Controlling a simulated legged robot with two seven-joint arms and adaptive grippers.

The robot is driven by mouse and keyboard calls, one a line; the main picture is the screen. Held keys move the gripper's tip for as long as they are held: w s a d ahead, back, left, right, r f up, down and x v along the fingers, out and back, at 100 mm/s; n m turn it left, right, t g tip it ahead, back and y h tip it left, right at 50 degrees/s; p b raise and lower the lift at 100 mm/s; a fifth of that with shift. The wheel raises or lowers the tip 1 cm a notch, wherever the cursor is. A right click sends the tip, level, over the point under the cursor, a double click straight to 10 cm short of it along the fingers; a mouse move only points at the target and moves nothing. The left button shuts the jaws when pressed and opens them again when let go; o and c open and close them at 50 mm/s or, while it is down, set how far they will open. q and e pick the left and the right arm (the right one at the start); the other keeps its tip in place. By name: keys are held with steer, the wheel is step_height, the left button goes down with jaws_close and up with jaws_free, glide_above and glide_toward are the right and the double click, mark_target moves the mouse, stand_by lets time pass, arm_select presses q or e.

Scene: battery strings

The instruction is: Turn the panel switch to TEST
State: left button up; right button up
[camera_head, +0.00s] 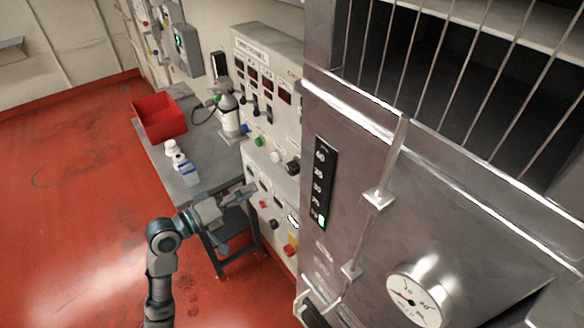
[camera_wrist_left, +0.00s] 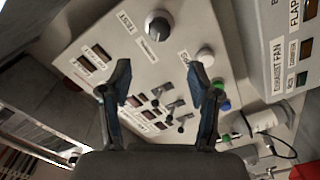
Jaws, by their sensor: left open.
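The panel switch is a round black knob (camera_wrist_left: 158,25) on a pale panel (camera_wrist_left: 100,45). It shows at the top of the left wrist view, with a TEST label (camera_wrist_left: 125,22) to its left. In the head view the black knob (camera_head: 293,167) is at the right end of a row of knobs and buttons. My left gripper (camera_head: 248,190) is in front of the panel, left of and below the knob in the picture. In the left wrist view its fingers (camera_wrist_left: 158,72) are spread and empty, with the knob beyond the gap. I cannot read the knob's pointer position. My right gripper is not in view.
A grey table (camera_head: 200,178) holds a red bin (camera_head: 158,118) and bottles. A steel cabinet (camera_head: 375,155) with a gauge stands at right.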

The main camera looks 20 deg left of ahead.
mark_target(288, 171)
arm_select(q)
steer(key=p+x, duration=0.2)
steer(key=x, duration=1.2)
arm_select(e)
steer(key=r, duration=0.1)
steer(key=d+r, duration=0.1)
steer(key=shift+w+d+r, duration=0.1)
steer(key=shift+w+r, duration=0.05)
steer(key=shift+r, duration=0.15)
arm_select(q)
steer(key=shift+a, duration=0.1)
steer(key=c, duration=0.3)
steer(key=shift+s+f, duration=0.1)
steer(key=c, duration=0.9)
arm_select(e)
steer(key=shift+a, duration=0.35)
